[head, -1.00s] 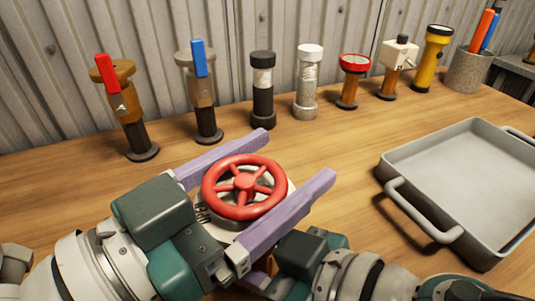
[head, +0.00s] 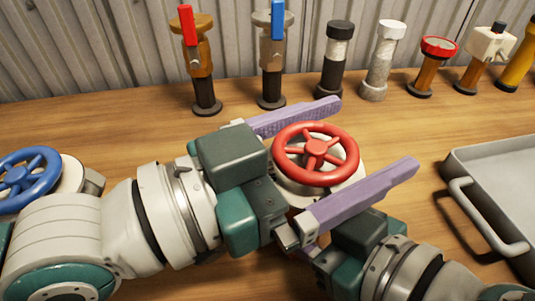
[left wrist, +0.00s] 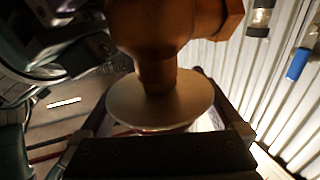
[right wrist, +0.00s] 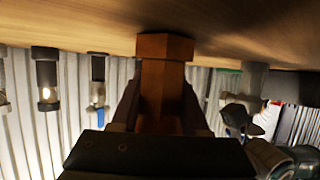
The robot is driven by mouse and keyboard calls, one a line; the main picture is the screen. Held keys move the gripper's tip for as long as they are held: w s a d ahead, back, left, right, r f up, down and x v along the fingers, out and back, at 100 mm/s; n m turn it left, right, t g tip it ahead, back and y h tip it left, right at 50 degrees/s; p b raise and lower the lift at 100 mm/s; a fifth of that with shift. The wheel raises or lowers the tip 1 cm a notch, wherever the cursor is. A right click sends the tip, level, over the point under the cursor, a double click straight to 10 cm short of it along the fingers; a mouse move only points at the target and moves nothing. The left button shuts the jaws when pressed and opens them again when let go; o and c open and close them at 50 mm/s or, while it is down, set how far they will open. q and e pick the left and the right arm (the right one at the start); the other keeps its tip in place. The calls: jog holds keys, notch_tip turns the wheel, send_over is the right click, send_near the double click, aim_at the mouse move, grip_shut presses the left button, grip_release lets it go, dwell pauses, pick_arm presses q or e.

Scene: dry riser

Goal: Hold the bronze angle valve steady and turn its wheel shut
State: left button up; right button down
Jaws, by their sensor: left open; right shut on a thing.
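The angle valve's red wheel (head: 315,152) sits on a pale round collar in the middle of the head view. My left gripper (head: 374,134) is open, its two purple fingers on either side of the wheel. I cannot tell whether they touch it. The left wrist view shows the bronze valve body (left wrist: 155,30) and a round disc (left wrist: 160,100) between the fingers. My right gripper (right wrist: 163,92) is shut on the bronze body, whose hexagonal end (right wrist: 165,48) shows in the right wrist view. In the head view its fingers are hidden beneath the left gripper.
A blue wheel (head: 22,176) on another fitting stands at the left edge. A grey tray (head: 463,198) lies at right.

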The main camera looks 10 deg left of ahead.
aim_at(288, 173)
pick_arm(q)
jog(key=v, duration=1.2)
jog(key=shift+s, duration=0.1)
jog(key=d+n+t+y, duration=0.1)
jog(key=s+n+t+y, duration=0.1)
jog(key=t+y, duration=0.1)
jog(key=s+d+n+t+y, duration=0.1)
jog(key=n, duration=0.1)
jog(key=shift+s+d+r+t+y, duration=0.25)
jog(key=shift+d+r+t+y, duration=0.05)
jog(key=shift+d+r+y, duration=0.1)
jog(key=shift+w+a+f, duration=0.1)
jog(key=shift+w+a, duration=0.05)
jog(key=shift+w+y, duration=0.3)
jog(key=shift+w, duration=0.05)
jog(key=x, duration=1.1)
jog(key=shift+d, duration=0.25)
jog(key=shift+s, duration=0.1)
jog(key=shift+c, duration=0.4)
